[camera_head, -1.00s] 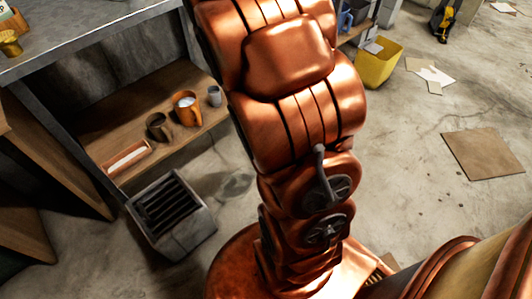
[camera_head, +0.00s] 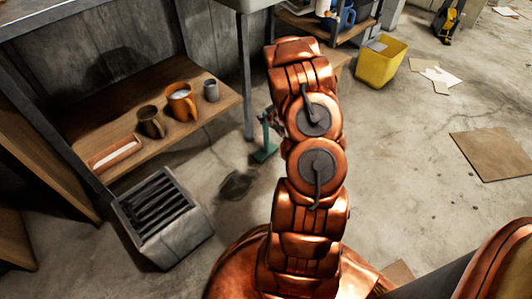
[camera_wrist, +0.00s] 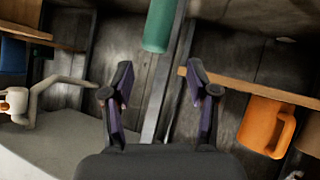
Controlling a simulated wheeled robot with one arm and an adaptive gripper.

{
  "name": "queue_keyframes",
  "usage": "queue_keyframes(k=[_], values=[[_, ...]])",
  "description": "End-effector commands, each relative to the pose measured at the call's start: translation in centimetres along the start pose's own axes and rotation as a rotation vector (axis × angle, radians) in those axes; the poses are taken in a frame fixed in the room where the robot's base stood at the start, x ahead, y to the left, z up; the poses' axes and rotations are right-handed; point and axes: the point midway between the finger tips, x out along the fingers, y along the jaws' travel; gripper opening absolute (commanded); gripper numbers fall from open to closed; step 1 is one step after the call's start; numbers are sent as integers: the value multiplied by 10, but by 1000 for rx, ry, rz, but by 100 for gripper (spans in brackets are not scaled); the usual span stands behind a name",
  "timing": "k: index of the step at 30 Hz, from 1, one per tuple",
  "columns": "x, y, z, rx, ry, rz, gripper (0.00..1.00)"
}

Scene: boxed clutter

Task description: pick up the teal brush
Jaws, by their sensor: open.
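The teal brush (camera_head: 265,139) shows in the head view as a teal upright piece with a wider foot, just left of my arm and partly hidden by it. In the wrist view a teal rounded piece (camera_wrist: 159,25) that looks like the brush is at the top centre, cut off by the frame edge. My gripper (camera_wrist: 161,82) is open and empty in the wrist view. The teal piece lies beyond the fingertips, roughly in line with the gap between them and apart from both. In the head view my arm hides most of the gripper.
A wooden shelf (camera_head: 215,106) at left holds an orange mug (camera_head: 181,103), a dark mug (camera_head: 150,121), a grey cup (camera_head: 211,90) and a tray (camera_head: 115,153). A metal post (camera_head: 245,75) stands close by. A slatted grey box (camera_head: 165,220) and yellow bin (camera_head: 380,62) stand on the floor.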

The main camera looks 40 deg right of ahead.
Motion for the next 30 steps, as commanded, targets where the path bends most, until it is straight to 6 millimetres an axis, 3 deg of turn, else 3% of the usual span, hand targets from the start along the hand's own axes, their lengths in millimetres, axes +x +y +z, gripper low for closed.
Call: queue_keyframes(k=[1,6,18,25,30], values=[[11,-2,19,17,29,-4,59],[28,-7,46,60,149,-15,59],[43,-25,106,216,457,-4,59],[38,-28,118,280,578,19,59],[43,-27,114,287,600,23,59]])
